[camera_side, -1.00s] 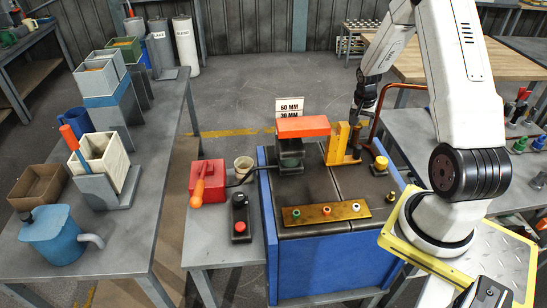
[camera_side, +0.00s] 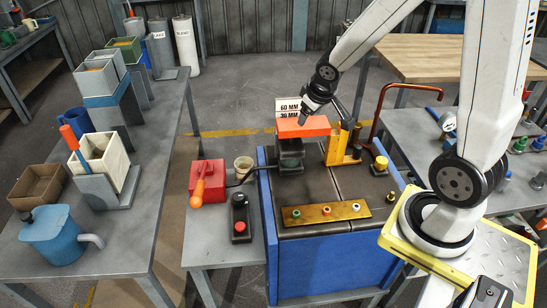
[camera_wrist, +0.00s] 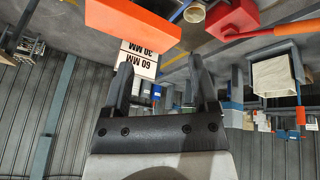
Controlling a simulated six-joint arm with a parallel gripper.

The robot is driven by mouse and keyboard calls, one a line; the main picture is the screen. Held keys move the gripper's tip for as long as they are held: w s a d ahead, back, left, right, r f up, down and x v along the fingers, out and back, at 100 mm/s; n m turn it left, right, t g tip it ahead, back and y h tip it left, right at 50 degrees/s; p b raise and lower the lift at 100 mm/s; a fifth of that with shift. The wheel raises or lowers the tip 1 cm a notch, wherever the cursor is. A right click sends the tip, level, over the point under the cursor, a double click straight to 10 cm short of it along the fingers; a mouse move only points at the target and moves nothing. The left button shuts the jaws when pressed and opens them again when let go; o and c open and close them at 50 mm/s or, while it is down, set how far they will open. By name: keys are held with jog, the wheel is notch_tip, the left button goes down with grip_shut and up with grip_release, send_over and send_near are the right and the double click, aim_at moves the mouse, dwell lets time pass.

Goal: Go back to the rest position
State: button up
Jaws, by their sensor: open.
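My gripper (camera_side: 322,108) is above the back of the blue-sided bench, near the orange block (camera_side: 303,127) and left of the yellow bracket (camera_side: 338,143). In the wrist view my gripper (camera_wrist: 162,78) shows two black fingers spread apart with nothing held between them. The orange block (camera_wrist: 133,22) is at the top of that view, beyond the fingertips. I cannot tell the exact gap between the fingers and the block.
A 60 MM/30 MM sign (camera_side: 289,106) stands behind the orange block. A copper pipe (camera_side: 380,112) rises to the right. A red box (camera_side: 207,177) with an orange handle is at left. A blue-sided bench (camera_side: 330,258) carries a brass strip (camera_side: 327,213).

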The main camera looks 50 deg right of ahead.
jog(key=s+a+f+y, duration=0.1)
jog(key=s+a, duration=0.2)
jog(key=a, duration=0.3)
jog(key=s+a+f+n+g+y, duration=0.1)
jog(key=s+a, duration=0.3)
jog(key=a, duration=0.2)
jog(key=shift+s+a+g+y, duration=0.2)
jog(key=shift+a+g+y, duration=0.1)
jog(key=shift+y, duration=0.1)
